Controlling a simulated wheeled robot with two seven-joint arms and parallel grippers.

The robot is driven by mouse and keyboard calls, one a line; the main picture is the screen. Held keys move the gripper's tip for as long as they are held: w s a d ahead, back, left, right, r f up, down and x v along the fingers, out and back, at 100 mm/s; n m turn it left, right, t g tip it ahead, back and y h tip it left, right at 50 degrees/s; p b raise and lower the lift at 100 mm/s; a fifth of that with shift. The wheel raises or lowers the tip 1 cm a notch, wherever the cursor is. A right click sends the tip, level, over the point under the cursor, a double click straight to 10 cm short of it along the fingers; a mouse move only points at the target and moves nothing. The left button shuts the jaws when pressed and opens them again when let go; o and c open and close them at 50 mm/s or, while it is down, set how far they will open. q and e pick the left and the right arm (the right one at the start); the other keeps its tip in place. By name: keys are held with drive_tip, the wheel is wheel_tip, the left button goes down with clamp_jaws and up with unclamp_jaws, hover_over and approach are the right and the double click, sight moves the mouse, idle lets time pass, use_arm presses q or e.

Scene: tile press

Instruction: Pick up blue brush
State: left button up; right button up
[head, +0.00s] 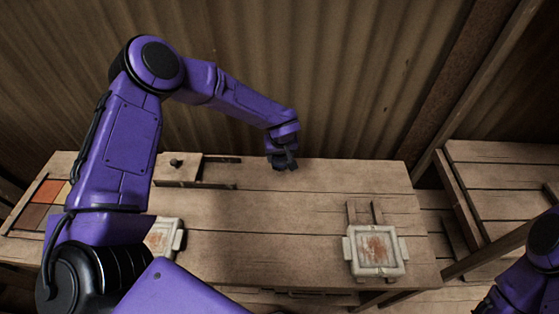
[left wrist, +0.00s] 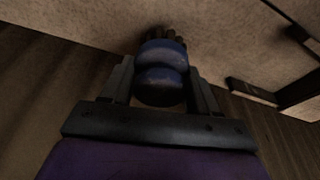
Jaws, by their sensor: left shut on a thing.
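The blue brush (left wrist: 162,72) is between the two fingers of my left gripper (left wrist: 160,90) in the left wrist view, with its rounded blue handle towards the camera and dark bristles at the far end. My left gripper (head: 284,162) is shut on it. In the head view the gripper is over the back edge of the wooden table (head: 290,215), and the brush cannot be made out there. On the right edge of the head view, part of my right arm shows, but its gripper is out of sight.
A pale press frame (head: 376,250) with a rusty centre sits at the table's front right. Another (head: 163,238) is partly behind my left arm. Coloured tiles (head: 48,192) lie at far left. A wooden panel with a dark knob (head: 177,163) is at back left. The table's middle is clear.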

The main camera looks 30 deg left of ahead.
use_arm(q)
drive_tip(key=s+d+r+b, duration=0.3)
drive_tip(key=s+d+r, duration=0.5)
drive_tip(key=s+r, duration=0.2)
drive_tip(key=shift+s, duration=0.75)
